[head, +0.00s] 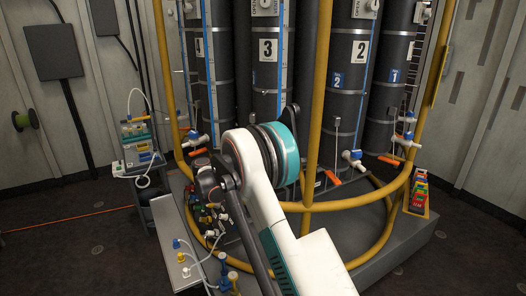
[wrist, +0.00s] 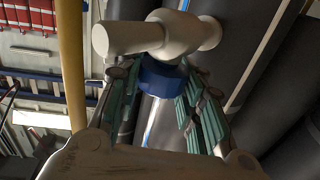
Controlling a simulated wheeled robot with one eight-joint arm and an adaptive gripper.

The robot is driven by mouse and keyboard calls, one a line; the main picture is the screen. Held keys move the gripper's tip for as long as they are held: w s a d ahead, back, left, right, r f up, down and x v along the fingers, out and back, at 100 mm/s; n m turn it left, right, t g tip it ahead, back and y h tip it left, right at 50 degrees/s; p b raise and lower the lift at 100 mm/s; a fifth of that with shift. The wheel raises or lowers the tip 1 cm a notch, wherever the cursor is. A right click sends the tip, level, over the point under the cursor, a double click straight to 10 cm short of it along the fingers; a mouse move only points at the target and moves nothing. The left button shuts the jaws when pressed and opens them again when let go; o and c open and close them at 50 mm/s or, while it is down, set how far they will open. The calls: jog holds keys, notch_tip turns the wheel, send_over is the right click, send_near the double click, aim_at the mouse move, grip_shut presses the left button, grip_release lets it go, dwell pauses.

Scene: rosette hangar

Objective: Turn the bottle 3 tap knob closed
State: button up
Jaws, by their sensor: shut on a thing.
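Bottle 3 (head: 268,70) is the dark cylinder with a white "3" label in the head view. My arm covers its lower part and tap there. In the wrist view, a cream-white tap body (wrist: 160,35) lies across the top, with a blue knob (wrist: 162,77) below it. My gripper (wrist: 158,90) has its teal-padded fingers on either side of the blue knob, shut on it. The inner contact faces are partly hidden. I cannot read how far the knob is turned. The head view does not show the fingertips clearly.
A yellow rail (head: 318,80) rises right of my arm and also shows in the wrist view (wrist: 71,60). Bottle 2 (head: 358,60) and its tap (head: 352,157) stand to the right. A tap with an orange handle (head: 198,152) is at left. Small fittings and a bench (head: 172,235) lie lower left.

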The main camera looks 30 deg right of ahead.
jog(key=shift+m+g+p, duration=0.3)
jog(key=shift+m+g, duration=1.3)
jog(key=shift+g, duration=1.3)
jog(key=o, duration=1.1)
jog(key=shift+a, duration=0.1)
jog(key=a, duration=0.3)
jog(key=w+a, duration=0.1)
jog(key=a, duration=0.3)
jog(key=w+a, duration=0.1)
jog(key=a, duration=0.3)
jog(key=shift+a, duration=0.25)
